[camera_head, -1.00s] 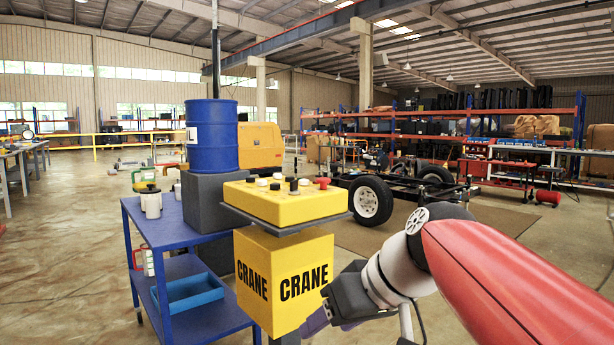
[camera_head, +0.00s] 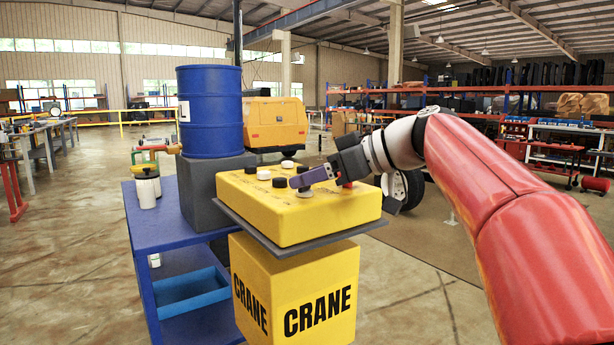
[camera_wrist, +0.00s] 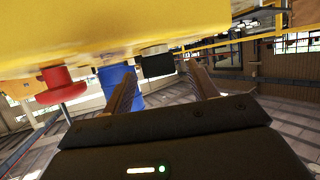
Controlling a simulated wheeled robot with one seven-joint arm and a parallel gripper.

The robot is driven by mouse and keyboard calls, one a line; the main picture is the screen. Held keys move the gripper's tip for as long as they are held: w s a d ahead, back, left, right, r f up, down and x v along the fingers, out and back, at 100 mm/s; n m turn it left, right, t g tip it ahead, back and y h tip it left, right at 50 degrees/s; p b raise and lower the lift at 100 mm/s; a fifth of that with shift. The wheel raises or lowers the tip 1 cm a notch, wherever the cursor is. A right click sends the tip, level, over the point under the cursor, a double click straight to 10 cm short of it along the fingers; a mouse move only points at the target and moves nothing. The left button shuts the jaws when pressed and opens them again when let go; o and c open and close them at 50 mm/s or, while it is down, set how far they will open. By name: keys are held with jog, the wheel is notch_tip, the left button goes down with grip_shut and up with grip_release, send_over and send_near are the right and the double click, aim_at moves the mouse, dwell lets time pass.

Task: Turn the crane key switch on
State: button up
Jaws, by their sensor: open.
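The yellow crane control box (camera_head: 300,212) sits on a dark plate on top of a yellow post marked CRANE. Its top carries a black knob on a grey round base (camera_head: 305,192), another black knob (camera_head: 279,182), white knobs (camera_head: 263,174) and a red button (camera_head: 345,183). I cannot tell for sure which one is the key switch. My gripper (camera_head: 300,180) reaches in from the right, low over the box top, its fingertips at the black knob with the grey base. In the wrist view the open fingers (camera_wrist: 160,80) have a black knob (camera_wrist: 157,64) ahead between them; contact is unclear.
The red button (camera_wrist: 60,84) stands close beside the fingers in the wrist view. A blue drum (camera_head: 210,112) on a grey block stands behind left, on a blue cart (camera_head: 170,240) with a blue tray (camera_head: 188,292). Floor in front is clear.

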jog(key=shift+x, duration=0.95)
jog(key=c, duration=1)
